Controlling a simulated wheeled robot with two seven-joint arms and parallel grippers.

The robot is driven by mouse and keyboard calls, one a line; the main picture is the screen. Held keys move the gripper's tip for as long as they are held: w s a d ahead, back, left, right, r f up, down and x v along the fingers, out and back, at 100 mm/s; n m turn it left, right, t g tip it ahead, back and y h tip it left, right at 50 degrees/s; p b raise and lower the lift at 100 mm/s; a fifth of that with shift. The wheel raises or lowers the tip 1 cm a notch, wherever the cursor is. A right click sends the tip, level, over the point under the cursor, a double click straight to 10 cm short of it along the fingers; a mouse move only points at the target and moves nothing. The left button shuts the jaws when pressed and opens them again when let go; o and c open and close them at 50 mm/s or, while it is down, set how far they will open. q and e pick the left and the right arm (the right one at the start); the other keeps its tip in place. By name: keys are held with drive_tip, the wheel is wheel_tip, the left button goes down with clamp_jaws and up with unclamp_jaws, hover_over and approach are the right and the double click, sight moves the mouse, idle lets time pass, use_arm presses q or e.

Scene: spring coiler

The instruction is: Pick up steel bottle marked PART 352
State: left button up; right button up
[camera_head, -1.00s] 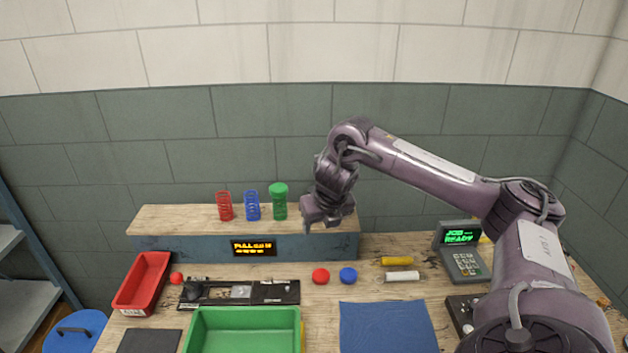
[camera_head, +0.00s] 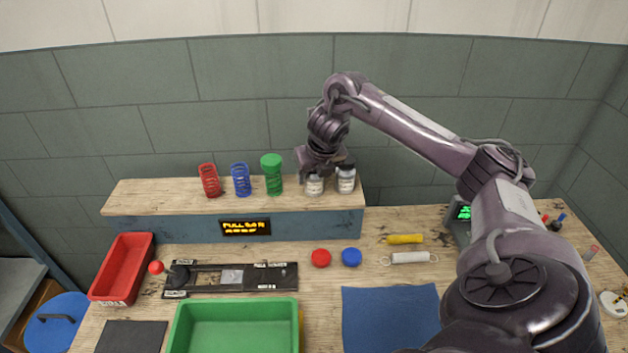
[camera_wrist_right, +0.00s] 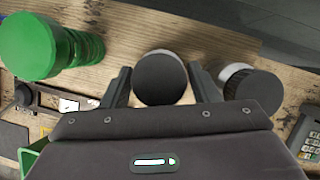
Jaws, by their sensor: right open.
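Two steel bottles stand upright on the wooden shelf, a left one (camera_head: 314,186) and a right one (camera_head: 346,182). Their labels are too small to read, so I cannot tell which is PART 352. My right gripper (camera_head: 324,170) is open just above them. In the right wrist view, a dark round bottle cap (camera_wrist_right: 160,80) lies between the open fingers of the right gripper (camera_wrist_right: 160,95). The second bottle (camera_wrist_right: 236,74) is just outside the right-hand finger, with its dark ribbed cap showing. My left gripper is not in view.
A green coil with a green cap (camera_head: 272,174) stands close left of the bottles, then blue (camera_head: 241,180) and red (camera_head: 209,181) coils. Below are a green tray (camera_head: 235,308), a red bin (camera_head: 122,268) and a blue mat (camera_head: 391,320).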

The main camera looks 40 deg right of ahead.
drive_tip(key=shift+x, duration=0.9)
drive_tip(key=shift+s+r, duration=0.1)
drive_tip(key=shift+r, duration=0.05)
drive_tip(key=shift+c, duration=0.4)
drive_tip(key=c, duration=0.7)
drive_tip(key=shift+c, duration=0.6)
drive_tip(key=shift+r, duration=0.1)
